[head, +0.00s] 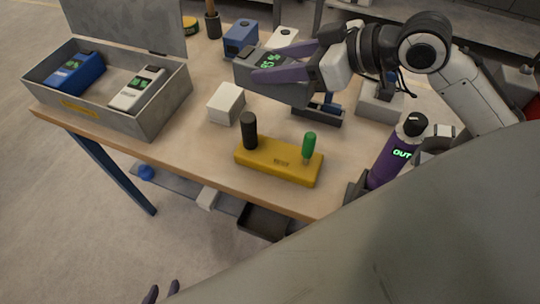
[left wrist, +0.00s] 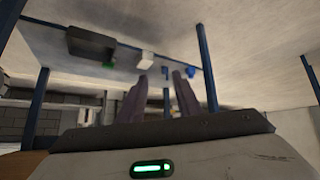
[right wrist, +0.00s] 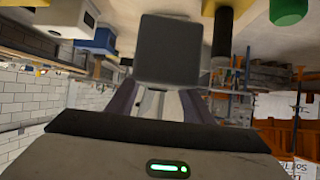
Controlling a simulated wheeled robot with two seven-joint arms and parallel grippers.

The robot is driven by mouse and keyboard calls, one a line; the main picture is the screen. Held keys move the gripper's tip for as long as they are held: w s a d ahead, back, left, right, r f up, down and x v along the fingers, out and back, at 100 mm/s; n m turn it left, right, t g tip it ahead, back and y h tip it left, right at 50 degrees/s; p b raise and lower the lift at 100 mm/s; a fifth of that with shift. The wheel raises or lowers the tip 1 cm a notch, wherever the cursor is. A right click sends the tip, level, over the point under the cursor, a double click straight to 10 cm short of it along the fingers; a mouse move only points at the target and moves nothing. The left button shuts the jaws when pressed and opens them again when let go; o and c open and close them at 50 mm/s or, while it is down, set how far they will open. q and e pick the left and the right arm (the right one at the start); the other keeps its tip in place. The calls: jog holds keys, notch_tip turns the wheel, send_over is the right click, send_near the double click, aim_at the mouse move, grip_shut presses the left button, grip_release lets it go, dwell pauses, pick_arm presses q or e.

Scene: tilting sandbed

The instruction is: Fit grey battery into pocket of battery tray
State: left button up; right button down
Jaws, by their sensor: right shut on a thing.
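The grey battery (head: 285,92), with a green-lit display on top, is held above the table in the head view. My right gripper (head: 264,64) has its purple fingers shut on it. In the right wrist view the battery (right wrist: 168,50) is a dark block between the fingers. The open grey metal case (head: 150,119) at the left, which looks like the battery tray, holds a blue battery (head: 72,76) and a white battery (head: 135,90). The grey battery is right of it, apart. Its pocket floor is partly hidden. My left gripper (head: 162,292) is open and empty, low in front of the table.
A white box (head: 226,104) stands between the case and a yellow block (head: 278,161) bearing a black and a green peg. A dark holder (head: 318,114) lies behind. A purple bottle (head: 391,154) stands at the right. The case's raised lid (head: 125,22) rises at its back.

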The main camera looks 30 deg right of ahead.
jog(key=shift+s+d+f+n+y+b, duration=0.15)
jog(key=shift+d+f+n+y+b, duration=0.15)
jog(key=shift+f+b, duration=0.2)
jog(key=shift+s+d+n+g+y+b, duration=0.15)
jog(key=shift+n+g+y+b, duration=0.15)
jog(key=shift+g+b, duration=0.15)
jog(key=shift+f, duration=0.15)
jog(key=b, duration=0.1)
send_over(280, 127)
notch_tip(280, 127, down, 5)
jog(key=shift+r, duration=0.1)
jog(key=shift+f+b, duration=0.5)
jog(key=shift+f, duration=1.7)
jog(key=shift+f, duration=0.1)
